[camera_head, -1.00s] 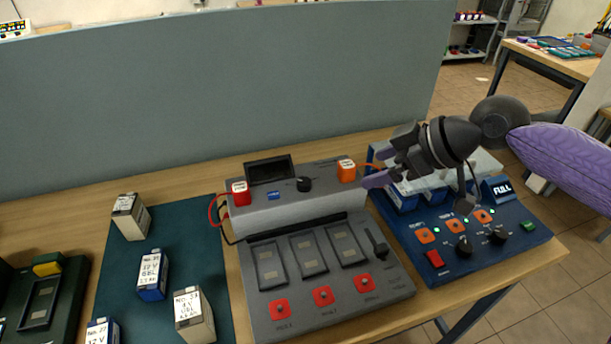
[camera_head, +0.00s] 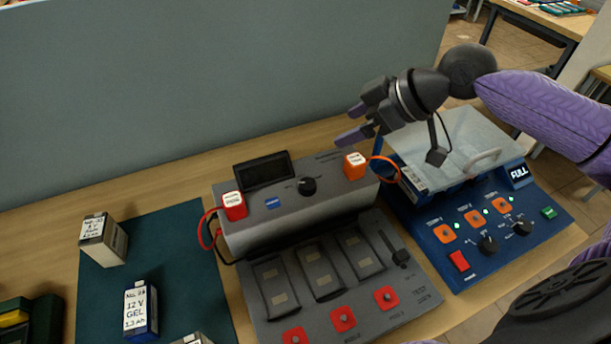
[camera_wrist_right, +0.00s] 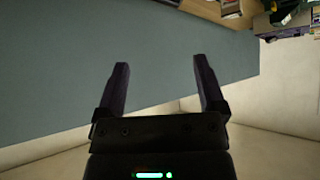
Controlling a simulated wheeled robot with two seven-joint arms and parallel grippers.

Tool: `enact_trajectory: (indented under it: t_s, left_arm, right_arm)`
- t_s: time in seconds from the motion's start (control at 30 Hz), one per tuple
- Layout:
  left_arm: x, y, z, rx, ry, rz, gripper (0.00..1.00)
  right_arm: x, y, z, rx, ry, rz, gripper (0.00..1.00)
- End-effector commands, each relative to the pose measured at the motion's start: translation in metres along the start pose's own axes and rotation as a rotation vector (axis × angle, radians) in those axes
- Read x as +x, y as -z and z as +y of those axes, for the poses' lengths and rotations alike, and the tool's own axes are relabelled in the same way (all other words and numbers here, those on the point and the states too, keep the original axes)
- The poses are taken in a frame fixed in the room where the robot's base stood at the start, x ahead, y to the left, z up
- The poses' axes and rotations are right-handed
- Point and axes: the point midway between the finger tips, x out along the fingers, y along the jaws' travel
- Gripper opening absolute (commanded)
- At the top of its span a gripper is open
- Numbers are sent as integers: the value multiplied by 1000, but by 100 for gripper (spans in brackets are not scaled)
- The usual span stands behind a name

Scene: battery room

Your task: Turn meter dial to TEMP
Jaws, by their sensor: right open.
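The grey meter unit (camera_head: 250,231) stands on the wooden table in the head view. Its black dial (camera_head: 307,186) is on the sloped top, between a blue button and the orange terminal (camera_head: 355,166). The dark display (camera_head: 263,170) is behind it; the dial's labels are too small to read. My right gripper (camera_head: 352,124) is open and empty, above and behind the orange terminal, to the right of the dial and apart from it. In the right wrist view its two fingers (camera_wrist_right: 157,85) are spread, with only the grey partition between them. My left gripper is not in view.
A blue charger (camera_head: 478,262) with a clear lid stands to the right, under my right arm. A grey partition (camera_head: 200,80) rises behind the table. Batteries (camera_head: 139,309) stand on the green mat (camera_head: 177,254) at left. A red terminal (camera_head: 233,206) is left of the dial.

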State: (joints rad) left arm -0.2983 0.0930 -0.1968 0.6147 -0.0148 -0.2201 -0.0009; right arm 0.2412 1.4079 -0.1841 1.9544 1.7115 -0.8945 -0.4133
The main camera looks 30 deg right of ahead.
Motion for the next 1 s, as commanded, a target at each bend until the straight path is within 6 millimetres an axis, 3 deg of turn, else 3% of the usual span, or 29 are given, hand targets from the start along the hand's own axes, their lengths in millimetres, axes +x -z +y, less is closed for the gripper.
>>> enact_trajectory:
  t_s: [0.37, 0.67, 0.83, 1.0]
  left_arm:
    - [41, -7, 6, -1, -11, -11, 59]
    - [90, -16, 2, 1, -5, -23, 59]
    - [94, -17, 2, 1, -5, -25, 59]
    - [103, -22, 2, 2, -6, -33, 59]
  right_arm:
    - [33, -33, 0, 5, 5, -9, 89]
    - [72, -72, 0, 14, 14, -22, 89]
    - [86, -72, 0, 16, 15, -14, 89]
    - [129, -72, -2, 14, 17, -15, 89]
